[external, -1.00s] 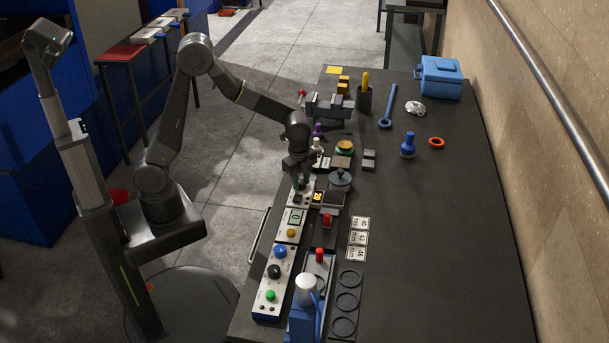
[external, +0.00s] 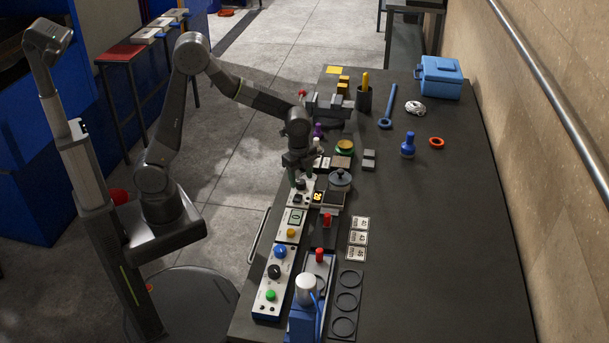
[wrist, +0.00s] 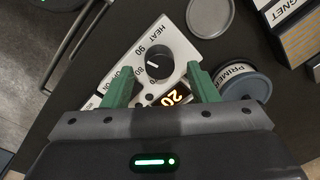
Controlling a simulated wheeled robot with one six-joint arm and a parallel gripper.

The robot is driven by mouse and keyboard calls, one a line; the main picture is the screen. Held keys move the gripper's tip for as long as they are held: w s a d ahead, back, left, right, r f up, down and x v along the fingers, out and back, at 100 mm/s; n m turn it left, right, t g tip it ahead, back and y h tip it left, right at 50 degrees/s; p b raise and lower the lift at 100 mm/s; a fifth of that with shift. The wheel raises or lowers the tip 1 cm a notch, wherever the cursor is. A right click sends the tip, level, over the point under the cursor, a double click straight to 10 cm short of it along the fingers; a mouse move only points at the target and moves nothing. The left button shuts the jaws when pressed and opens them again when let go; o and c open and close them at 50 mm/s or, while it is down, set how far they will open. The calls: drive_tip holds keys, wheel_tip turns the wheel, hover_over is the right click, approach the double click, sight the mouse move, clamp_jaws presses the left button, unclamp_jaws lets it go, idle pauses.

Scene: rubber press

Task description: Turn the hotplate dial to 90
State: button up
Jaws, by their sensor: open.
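The hotplate dial (wrist: 158,66) is a round black knob with a pale mark on its left side, on a white panel (wrist: 178,40) marked HEAT. A 90 label is up and left of the knob; smaller labels sit below it. I cannot read exactly which label the mark meets. An orange display (wrist: 176,95) beside the dial seems to read 20. My gripper (wrist: 159,70) is open, its green fingers apart on either side of the dial in the picture, holding nothing. In the external view my gripper (external: 300,174) is just above the panel (external: 302,188).
A grey tin labelled PRIMER (wrist: 245,86) stands right of the panel, also in the external view (external: 340,180). A round grey lid (wrist: 210,16) and a box labelled MAGNET (wrist: 285,15) are near. More control panels (external: 275,270) line the bench edge. The bench's right side (external: 450,220) is mostly clear.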

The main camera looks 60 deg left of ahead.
sight(299, 183)
wheel_tip(299, 183, up, 12)
drive_tip(key=shift+s, duration=0.4)
idle(0.3)
drive_tip(key=f, duration=1.3)
drive_tip(key=shift+w+f, duration=0.35)
drive_tip(key=shift+w, duration=0.05)
drive_tip(key=shift+r, duration=0.15)
drive_tip(key=shift+f, duration=0.25)
drive_tip(key=n, duration=0.5)
drive_tip(key=shift+r+n, duration=0.15)
drive_tip(key=shift+n, duration=0.15)
drive_tip(key=n, duration=0.5)
drive_tip(key=shift+w+y+p, duration=0.15)
drive_tip(key=shift+y+p, duration=0.15)
drive_tip(key=shift+p, duration=0.05)
drive_tip(key=n, duration=0.6)
drive_tip(key=shift+g, duration=0.3)
drive_tip(key=n+p, duration=0.1)
drive_tip(key=n, duration=0.4)
drive_tip(key=shift+w+a, duration=0.1)
